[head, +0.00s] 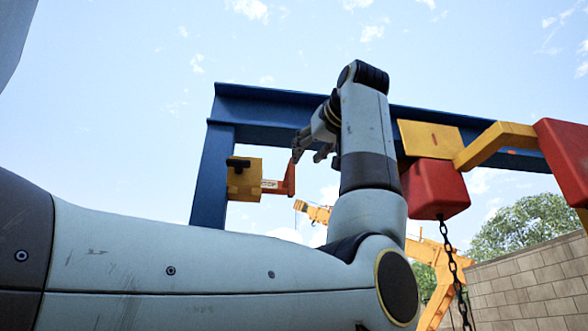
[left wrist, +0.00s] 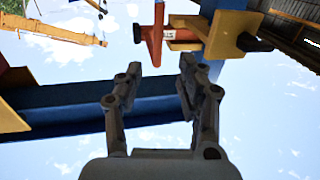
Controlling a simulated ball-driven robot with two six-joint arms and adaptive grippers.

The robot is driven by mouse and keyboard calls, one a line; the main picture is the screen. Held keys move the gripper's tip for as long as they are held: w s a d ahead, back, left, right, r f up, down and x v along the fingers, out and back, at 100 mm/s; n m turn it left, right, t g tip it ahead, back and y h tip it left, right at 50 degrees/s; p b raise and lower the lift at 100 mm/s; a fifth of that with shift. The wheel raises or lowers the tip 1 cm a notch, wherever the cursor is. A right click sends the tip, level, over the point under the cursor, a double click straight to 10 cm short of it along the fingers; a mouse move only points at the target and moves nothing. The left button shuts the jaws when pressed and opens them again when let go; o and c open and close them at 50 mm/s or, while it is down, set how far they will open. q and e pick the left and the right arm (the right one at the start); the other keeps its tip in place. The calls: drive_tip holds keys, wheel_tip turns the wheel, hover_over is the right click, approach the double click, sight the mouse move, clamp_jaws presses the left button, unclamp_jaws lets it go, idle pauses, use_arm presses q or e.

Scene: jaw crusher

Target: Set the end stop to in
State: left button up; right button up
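The end stop is an orange-red bar with an upright plate (head: 290,178) at its right end. It sticks out of a yellow block (head: 245,181) with a black knob (head: 238,163), beside the blue post. In the left wrist view the orange-red plate (left wrist: 157,38) and the yellow block (left wrist: 222,36) are at the top, beyond the fingertips. My left gripper (head: 308,154) is near the top of the plate, in front of the blue beam. Its fingers (left wrist: 160,68) are apart with nothing between them. I cannot tell whether a finger touches the plate. My right gripper is out of view.
The blue beam (head: 265,106) runs across behind my left arm on a blue post (head: 211,175). On the right are a yellow plate (head: 428,138), a red block (head: 436,190) and a hanging chain (head: 452,258). A brick wall (head: 530,285) stands low right.

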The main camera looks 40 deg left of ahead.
sight(294, 177)
use_arm(q)
drive_tip(key=p+x, duration=0.1)
drive_tip(key=x, duration=0.2)
drive_tip(key=p+x, duration=0.2)
drive_tip(key=x, duration=0.2)
drive_tip(key=f+p+x, duration=0.1)
drive_tip(key=x, duration=0.3)
drive_tip(key=shift+w+p, duration=0.15)
drive_tip(key=shift+p, duration=0.2)
drive_tip(key=shift+c, duration=0.5)
clamp_jaws()
drive_tip(key=shift+w+a+f, duration=0.1)
drive_tip(key=shift+a+f, duration=0.05)
